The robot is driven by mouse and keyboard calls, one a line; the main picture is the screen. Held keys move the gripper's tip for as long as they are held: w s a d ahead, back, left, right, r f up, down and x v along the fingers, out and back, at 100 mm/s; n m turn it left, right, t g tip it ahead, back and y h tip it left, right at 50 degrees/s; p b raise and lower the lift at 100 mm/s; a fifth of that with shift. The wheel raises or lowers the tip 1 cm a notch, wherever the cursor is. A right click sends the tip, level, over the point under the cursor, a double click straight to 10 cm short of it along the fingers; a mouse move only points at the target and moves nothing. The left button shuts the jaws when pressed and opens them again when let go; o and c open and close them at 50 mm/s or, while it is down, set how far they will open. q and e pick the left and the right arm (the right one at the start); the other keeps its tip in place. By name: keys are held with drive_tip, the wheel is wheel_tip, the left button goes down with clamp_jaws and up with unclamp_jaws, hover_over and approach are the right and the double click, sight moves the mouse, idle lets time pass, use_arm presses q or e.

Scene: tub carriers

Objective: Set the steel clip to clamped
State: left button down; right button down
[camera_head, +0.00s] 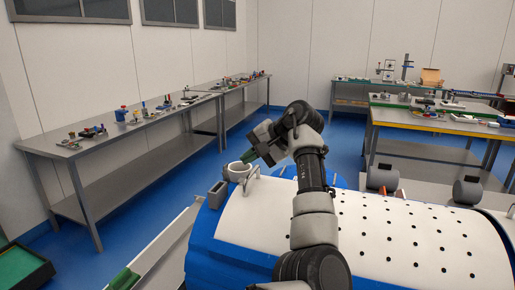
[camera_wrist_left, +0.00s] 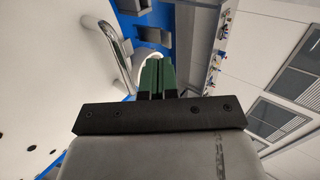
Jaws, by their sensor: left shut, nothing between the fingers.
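My left gripper (camera_head: 248,157) has green fingers and hangs over the far left end of the blue and white carrier body (camera_head: 257,215). Its green fingers (camera_wrist_left: 157,78) are together and empty in the left wrist view. A bent steel bar, which appears to be the steel clip (camera_wrist_left: 116,48), stands left of the fingers and apart from them in that view. In the head view a small bent metal piece (camera_head: 251,180), likely the same clip, sits just below the gripper. Whether it is clamped cannot be told. The right gripper is not in view.
A pale round cup (camera_head: 237,171) and a grey square socket (camera_head: 217,194) sit near the gripper on the carrier's end. A long steel bench (camera_head: 105,143) with small tools runs along the left wall. More benches (camera_head: 440,123) stand at the back right. Blue floor is clear between them.

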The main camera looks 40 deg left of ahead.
sight(226, 170)
use_arm(q)
drive_tip(key=x, duration=0.4)
drive_tip(key=shift+a+f+p, duration=0.25)
drive_tip(key=shift+a+p, duration=0.05)
drive_tip(key=shift+p, duration=0.1)
drive_tip(key=shift+s, duration=0.1)
